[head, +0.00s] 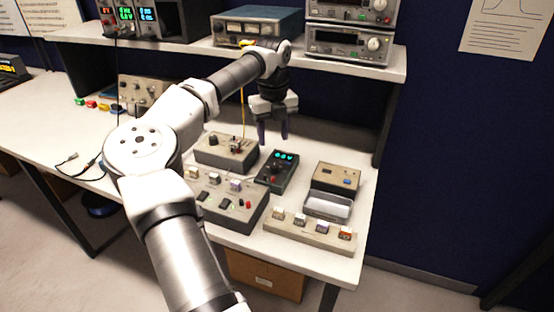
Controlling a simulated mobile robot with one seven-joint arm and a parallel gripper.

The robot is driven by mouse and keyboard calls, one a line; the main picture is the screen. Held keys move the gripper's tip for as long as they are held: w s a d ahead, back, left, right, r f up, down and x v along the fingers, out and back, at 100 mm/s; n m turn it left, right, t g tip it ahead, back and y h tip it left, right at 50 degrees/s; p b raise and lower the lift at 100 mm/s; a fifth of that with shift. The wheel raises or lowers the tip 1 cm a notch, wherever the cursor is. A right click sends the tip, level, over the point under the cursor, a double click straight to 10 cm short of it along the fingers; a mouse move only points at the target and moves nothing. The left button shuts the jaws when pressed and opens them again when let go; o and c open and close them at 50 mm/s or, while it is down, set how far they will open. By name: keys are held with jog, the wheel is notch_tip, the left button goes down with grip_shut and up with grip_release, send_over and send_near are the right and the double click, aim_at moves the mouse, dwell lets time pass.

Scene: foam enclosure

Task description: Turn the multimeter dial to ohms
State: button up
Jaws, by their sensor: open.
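The multimeter (277,171) is a dark box with a lit green display at its top, lying on the white bench. Its dial (276,168) is small and dark below the display; its setting is too small to read. My gripper (273,136) points down above and just behind the multimeter. Its two dark fingers are apart with nothing seen between them, and they are clear of the dial.
A larger switch box (225,200) is in front. A shelf (350,67) with instruments hangs behind.

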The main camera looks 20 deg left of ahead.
aim_at(275, 165)
notch_tip(275, 165, down, 10)
jog(key=shift+d+r+p, duration=0.15)
jog(key=shift+r+p, duration=0.05)
jog(key=shift+p, duration=1)
jog(key=shift+c, duration=0.3)
jog(key=c, duration=0.9)
jog(key=shift+c, duration=0.2)
